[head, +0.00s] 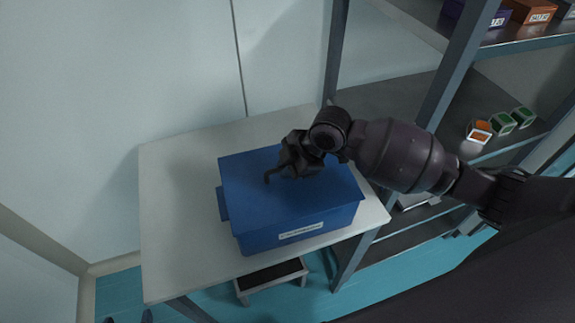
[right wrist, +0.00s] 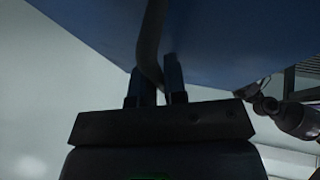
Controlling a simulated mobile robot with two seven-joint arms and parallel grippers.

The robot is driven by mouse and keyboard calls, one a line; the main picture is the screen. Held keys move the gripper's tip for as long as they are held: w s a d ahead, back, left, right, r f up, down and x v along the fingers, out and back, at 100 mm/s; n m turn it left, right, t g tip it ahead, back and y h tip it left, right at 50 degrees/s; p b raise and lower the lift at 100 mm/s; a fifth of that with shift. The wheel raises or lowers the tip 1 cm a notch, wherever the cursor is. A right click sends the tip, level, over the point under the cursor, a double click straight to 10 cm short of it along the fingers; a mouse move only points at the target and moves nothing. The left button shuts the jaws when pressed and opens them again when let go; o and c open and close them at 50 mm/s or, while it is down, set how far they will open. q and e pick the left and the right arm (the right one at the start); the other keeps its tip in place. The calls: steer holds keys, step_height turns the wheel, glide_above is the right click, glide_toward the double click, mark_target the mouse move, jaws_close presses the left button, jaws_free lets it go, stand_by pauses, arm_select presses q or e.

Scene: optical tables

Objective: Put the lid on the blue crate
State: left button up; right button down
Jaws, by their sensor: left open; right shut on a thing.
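The blue crate (head: 285,239) stands on the white table, with a white label on its front side. A flat blue lid (head: 247,190) lies over the crate's top, roughly lined up with it. I cannot tell whether it rests fully on the rim all round. My right gripper (head: 288,168) is shut on the lid's dark handle (head: 268,178). In the right wrist view the fingers (right wrist: 158,80) close on the bent handle bar (right wrist: 150,45) beside the blue lid (right wrist: 220,35). Only the dark tips of my left gripper (head: 128,319) show at the bottom edge, open and empty.
The white table (head: 170,220) has free room left of the crate. A grey shelf rack (head: 440,95) stands close on the right, holding small boxes and green and orange items (head: 502,123). A step stool (head: 272,277) is on the teal floor below the table.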

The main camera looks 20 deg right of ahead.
steer(key=c, duration=1.1)
jaws_free()
steer(key=v, duration=1.1)
steer(key=shift+b, duration=0.35)
steer(key=shift+f, duration=0.1)
